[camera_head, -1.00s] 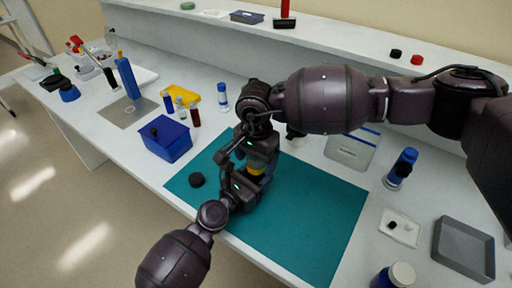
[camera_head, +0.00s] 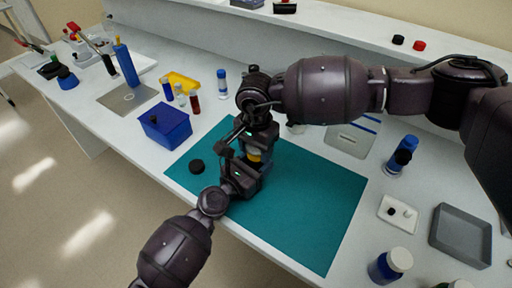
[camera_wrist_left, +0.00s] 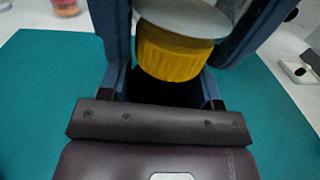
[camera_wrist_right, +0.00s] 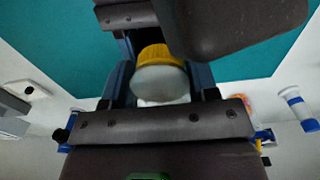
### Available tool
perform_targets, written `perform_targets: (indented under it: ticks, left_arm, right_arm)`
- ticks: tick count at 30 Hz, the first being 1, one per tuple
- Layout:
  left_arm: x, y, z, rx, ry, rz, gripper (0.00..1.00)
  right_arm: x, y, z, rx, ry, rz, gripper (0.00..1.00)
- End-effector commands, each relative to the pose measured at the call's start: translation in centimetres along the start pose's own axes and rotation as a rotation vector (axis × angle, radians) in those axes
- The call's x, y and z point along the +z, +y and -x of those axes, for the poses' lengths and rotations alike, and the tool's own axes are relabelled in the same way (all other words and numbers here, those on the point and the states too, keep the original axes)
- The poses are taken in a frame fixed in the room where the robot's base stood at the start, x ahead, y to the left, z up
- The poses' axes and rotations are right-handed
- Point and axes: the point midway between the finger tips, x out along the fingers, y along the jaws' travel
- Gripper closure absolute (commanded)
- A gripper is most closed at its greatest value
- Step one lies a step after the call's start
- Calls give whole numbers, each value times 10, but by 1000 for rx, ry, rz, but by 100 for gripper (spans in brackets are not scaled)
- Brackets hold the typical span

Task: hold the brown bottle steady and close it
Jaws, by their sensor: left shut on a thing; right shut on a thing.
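A ribbed yellow cap (camera_head: 254,156) with a pale grey top shows between my two grippers, above the teal mat. It shows large in the left wrist view (camera_wrist_left: 172,55) and the right wrist view (camera_wrist_right: 160,56).
A black cap (camera_head: 197,167) lies on the teal mat (camera_head: 310,215). A blue box (camera_head: 165,127) stands left of the mat. A white tray (camera_head: 398,213), a grey tray (camera_head: 461,236) and blue bottles (camera_head: 390,265) stand at the right. The mat's right part is clear.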

Motion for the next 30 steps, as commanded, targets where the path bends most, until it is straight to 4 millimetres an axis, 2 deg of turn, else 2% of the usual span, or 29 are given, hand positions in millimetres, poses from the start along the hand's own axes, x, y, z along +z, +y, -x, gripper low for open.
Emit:
perform_targets:
  ticks: [3, 4, 9, 20, 23, 30]
  left_arm:
    - [0, 0, 0, -1, 0, 0, 100]
    - [0, 0, 0, -1, 0, -1, 100]
    - [0, 0, 0, -1, 0, 0, 100]
    - [0, 0, 0, -1, 0, 0, 100]
    - [0, 0, 0, 0, 0, 0, 100]
    - [0, 0, 0, 0, 0, 0, 100]
  right_arm:
    - [0, 0, 0, -1, 0, 0, 75]
    - [0, 0, 0, -1, 0, 1, 43]
    - [0, 0, 0, -1, 0, 1, 17]
    - [-1, 0, 4, -1, 1, 1, 17]
    - [-1, 0, 14, -2, 2, 0, 17]
    - [-1, -1, 58, -4, 3, 1, 17]
